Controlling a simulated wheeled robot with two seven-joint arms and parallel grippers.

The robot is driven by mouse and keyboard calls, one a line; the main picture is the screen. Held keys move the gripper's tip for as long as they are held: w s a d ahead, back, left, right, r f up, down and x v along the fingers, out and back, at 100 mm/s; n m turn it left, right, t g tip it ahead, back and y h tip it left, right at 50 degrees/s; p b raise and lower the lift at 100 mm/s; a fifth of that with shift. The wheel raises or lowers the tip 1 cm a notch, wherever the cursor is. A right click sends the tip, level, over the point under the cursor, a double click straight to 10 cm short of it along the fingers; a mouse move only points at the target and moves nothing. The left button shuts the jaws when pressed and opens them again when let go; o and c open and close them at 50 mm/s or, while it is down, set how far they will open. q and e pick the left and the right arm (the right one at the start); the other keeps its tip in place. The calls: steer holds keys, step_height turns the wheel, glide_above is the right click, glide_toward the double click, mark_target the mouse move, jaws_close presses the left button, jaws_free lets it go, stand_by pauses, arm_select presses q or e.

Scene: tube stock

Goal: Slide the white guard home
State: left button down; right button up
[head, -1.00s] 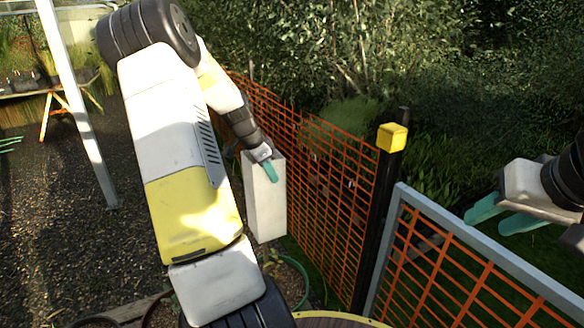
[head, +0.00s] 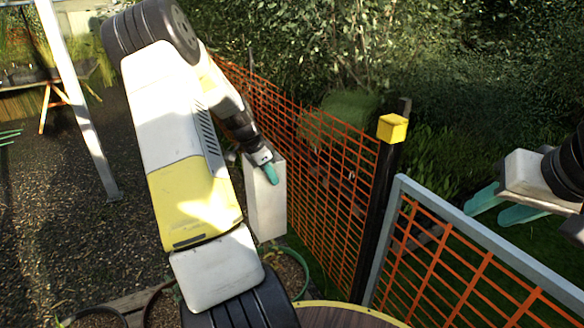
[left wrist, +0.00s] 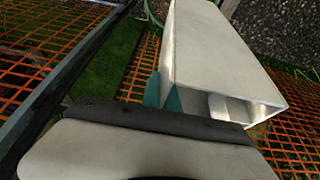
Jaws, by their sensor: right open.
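The white guard (head: 266,205) is a tall, hollow rectangular box. It is upright beside the orange mesh fence in the head view. My left gripper (head: 271,174) is at its open top end; one teal finger shows against its face. In the left wrist view the guard (left wrist: 215,50) shows its open end, with two teal fingers (left wrist: 163,94) close together at its left wall, seemingly pinching that wall. Something pale shows inside the opening. The guard's lower end seems clear of the ground. My right gripper (head: 486,212) is open and empty at the right.
A black post with a yellow cap (head: 392,128) stands right of the guard. Orange mesh (head: 335,190) runs behind it, and a grey-framed mesh panel (head: 455,235) is at the right. A green hose (head: 297,265) lies below. Gravel ground is open at the left.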

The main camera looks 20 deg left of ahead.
arm_select(q)
steer(key=shift+f, duration=0.35)
glide_above(275, 229)
steer(key=shift+a+f, duration=0.1)
steer(key=shift+f, duration=3.55)
steer(key=shift+f, duration=3.7)
steer(key=shift+f, duration=3.6)
